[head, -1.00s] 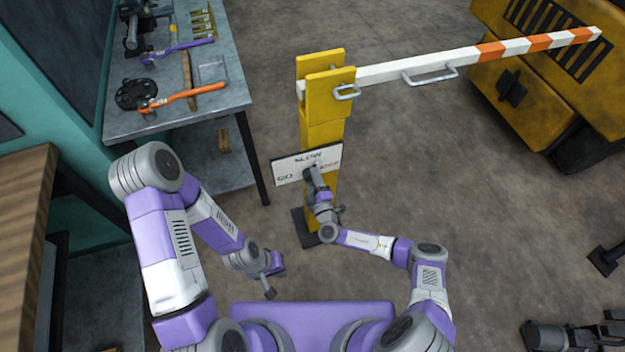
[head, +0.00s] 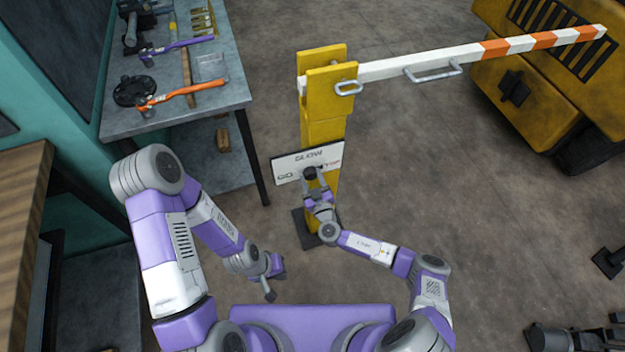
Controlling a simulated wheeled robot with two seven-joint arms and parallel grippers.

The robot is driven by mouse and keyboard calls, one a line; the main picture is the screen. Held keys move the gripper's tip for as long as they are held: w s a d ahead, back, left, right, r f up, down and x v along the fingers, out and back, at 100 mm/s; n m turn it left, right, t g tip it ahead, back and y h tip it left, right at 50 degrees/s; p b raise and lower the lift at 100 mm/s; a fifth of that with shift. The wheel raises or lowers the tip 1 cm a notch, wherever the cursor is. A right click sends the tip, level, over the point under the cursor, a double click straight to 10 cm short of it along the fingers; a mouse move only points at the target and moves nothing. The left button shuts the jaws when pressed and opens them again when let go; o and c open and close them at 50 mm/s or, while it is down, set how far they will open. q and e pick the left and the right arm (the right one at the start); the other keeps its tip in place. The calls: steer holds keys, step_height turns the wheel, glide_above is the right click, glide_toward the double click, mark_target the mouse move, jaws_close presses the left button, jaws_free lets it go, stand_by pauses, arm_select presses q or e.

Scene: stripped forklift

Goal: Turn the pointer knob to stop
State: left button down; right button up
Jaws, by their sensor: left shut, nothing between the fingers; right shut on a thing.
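A white sign panel (head: 290,166) with a dark border is mounted on the yellow barrier post. It reads SLOW at the top, GO at the left and, in red at the right, a partly covered word ending in "TOP". The dark pointer knob (head: 310,172) sits at the panel's lower middle. My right gripper (head: 312,181) is shut on the knob from below. Which way the pointer points is too small to tell. My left gripper (head: 270,286) is shut and empty, low in front of my base and well apart from the panel.
The post (head: 324,130) carries a red-orange and white barrier arm (head: 480,53) reaching right, with a handle. A metal workbench (head: 180,118) with tools stands at left. A yellow forklift body (head: 540,75) is at upper right.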

steer(key=shift+a+m, duration=0.1)
steer(key=shift+m, duration=0.6)
steer(key=o, duration=1)
steer(key=shift+o, duration=0.2)
steer(key=shift+s, duration=0.1)
steer(key=p+v, duration=0.1)
steer(key=v, duration=0.6)
steer(key=shift+s+p, duration=0.25)
steer(key=shift+p, duration=0.05)
